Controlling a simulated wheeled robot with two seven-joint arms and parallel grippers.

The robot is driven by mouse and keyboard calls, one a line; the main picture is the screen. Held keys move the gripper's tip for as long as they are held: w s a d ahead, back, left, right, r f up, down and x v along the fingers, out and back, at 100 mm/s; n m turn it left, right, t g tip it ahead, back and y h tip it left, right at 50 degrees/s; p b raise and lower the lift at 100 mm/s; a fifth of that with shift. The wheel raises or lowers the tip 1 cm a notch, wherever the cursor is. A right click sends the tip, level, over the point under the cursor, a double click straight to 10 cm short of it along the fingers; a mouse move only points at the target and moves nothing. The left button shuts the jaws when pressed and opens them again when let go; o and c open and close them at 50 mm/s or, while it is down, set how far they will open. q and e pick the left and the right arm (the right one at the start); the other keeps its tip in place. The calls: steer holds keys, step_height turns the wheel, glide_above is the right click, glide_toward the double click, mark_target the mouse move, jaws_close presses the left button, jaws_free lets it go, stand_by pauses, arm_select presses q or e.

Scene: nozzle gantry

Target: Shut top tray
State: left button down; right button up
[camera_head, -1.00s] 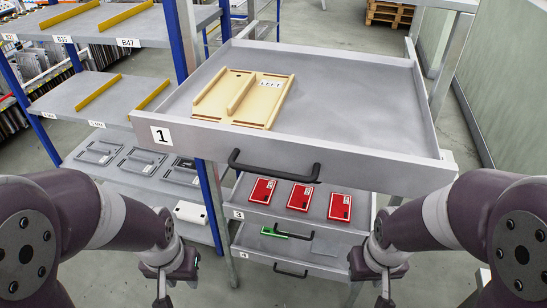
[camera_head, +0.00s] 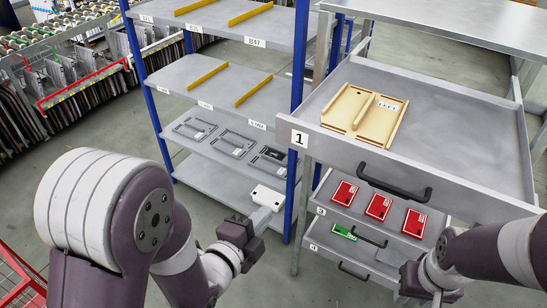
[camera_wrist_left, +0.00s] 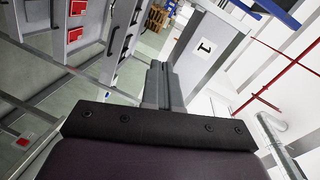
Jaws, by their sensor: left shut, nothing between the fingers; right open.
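The top tray (camera_head: 448,190) is a grey drawer marked 1, pulled out at the right of the head view. A black bar handle (camera_head: 394,186) is on its front. A beige wooden fixture (camera_head: 365,115) with a label lies in it. My left gripper (camera_head: 262,217) is shut and empty, left of the tray and lower in the picture, apart from the handle. In the left wrist view its fingers (camera_wrist_left: 160,85) are together, and the tray's panel marked 1 (camera_wrist_left: 207,45) shows beyond them. My right gripper (camera_head: 437,299) is open near the bottom edge, below the tray front, partly cut off.
Lower drawers with red boxes (camera_head: 378,207) and a green item (camera_head: 344,232) are under the top tray. A shelf rack (camera_head: 210,92) with blue posts stands left of it; a white box (camera_head: 267,197) on its low shelf is close behind my left gripper. Grey floor is open between.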

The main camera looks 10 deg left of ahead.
arm_select(q)
step_height(320, 180, up, 4)
steer(key=w+d+m+t+h, duration=0.1)
steer(key=d+m+t, duration=0.1)
steer(key=m, duration=0.1)
arm_select(e)
step_height(320, 180, down, 5)
steer(key=b, duration=0.5)
arm_select(q)
steer(key=p, duration=0.2)
glide_toward(308, 153)
steer(key=p+x, duration=0.2)
steer(key=x, duration=0.4)
steer(key=shift+d+r, duration=0.1)
steer(key=shift+r, duration=0.1)
steer(key=shift+w+f+p, duration=0.1)
steer(key=shift+w+p, duration=0.2)
steer(key=shift+p, duration=0.1)
arm_select(e)
steer(key=r, duration=0.3)
steer(key=d+r, duration=0.1)
steer(key=shift+w+r, duration=0.2)
steer(key=shift+w, duration=0.1)
arm_select(q)
steer(key=shift+w+d, duration=0.1)
steer(key=shift+w, duration=0.05)
arm_select(e)
steer(key=shift+w+f, duration=0.1)
